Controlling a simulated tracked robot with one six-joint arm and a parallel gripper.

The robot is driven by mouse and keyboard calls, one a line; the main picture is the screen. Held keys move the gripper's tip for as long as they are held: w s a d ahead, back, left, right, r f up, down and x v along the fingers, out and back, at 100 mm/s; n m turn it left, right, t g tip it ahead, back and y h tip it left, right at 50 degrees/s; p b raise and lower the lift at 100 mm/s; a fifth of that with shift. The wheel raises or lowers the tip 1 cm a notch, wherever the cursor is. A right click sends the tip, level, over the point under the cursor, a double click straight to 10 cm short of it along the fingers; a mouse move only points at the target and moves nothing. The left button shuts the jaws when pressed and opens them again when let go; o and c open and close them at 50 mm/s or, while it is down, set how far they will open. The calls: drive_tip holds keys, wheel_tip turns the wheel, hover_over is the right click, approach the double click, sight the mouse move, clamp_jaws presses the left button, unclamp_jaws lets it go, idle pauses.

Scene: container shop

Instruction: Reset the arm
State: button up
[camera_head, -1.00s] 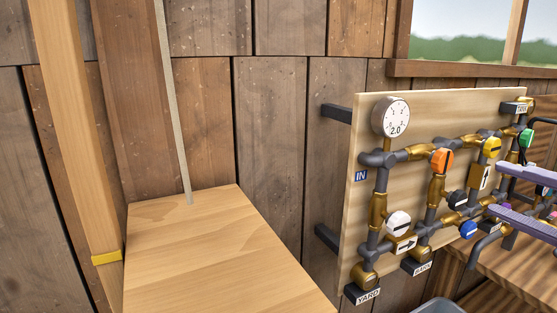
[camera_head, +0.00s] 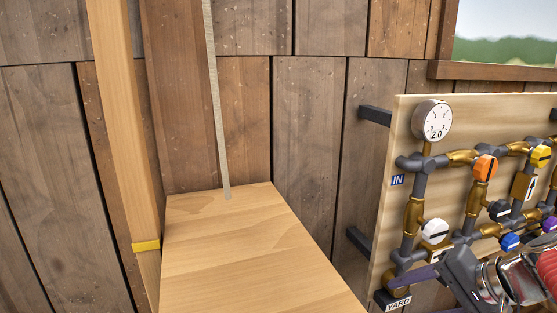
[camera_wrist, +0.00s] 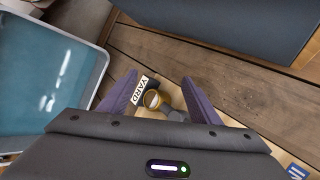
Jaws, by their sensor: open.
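My gripper shows in the wrist view (camera_wrist: 160,95) with its two purple fingers spread apart and nothing between them. Beyond the fingers lies the dark pipe end with the YARD label (camera_wrist: 139,90). In the head view part of my gripper, a purple finger (camera_head: 416,279), shows at the lower right in front of the pipe board (camera_head: 408,118). The rest of the gripper there is partly hidden by my own arm.
The board carries a round gauge (camera_head: 434,121), an orange valve knob (camera_head: 484,167), a white knob (camera_head: 435,230) and several other knobs on brass and grey pipes. A bare wooden surface (camera_head: 240,245) is at the centre left. A tray with a blue-green inside (camera_wrist: 105,62) is at the left in the wrist view.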

drive_tip(key=s+a+f+n+h, duration=0.4)
drive_tip(key=s+a+n+h, duration=0.1)
drive_tip(key=s+a+n, duration=0.4)
drive_tip(key=shift+s+a+g, duration=0.35)
drive_tip(key=shift+a+g, duration=0.05)
drive_tip(key=shift+a, duration=0.2)
drive_tip(key=shift+s+d, duration=0.1)
idle(1.4)
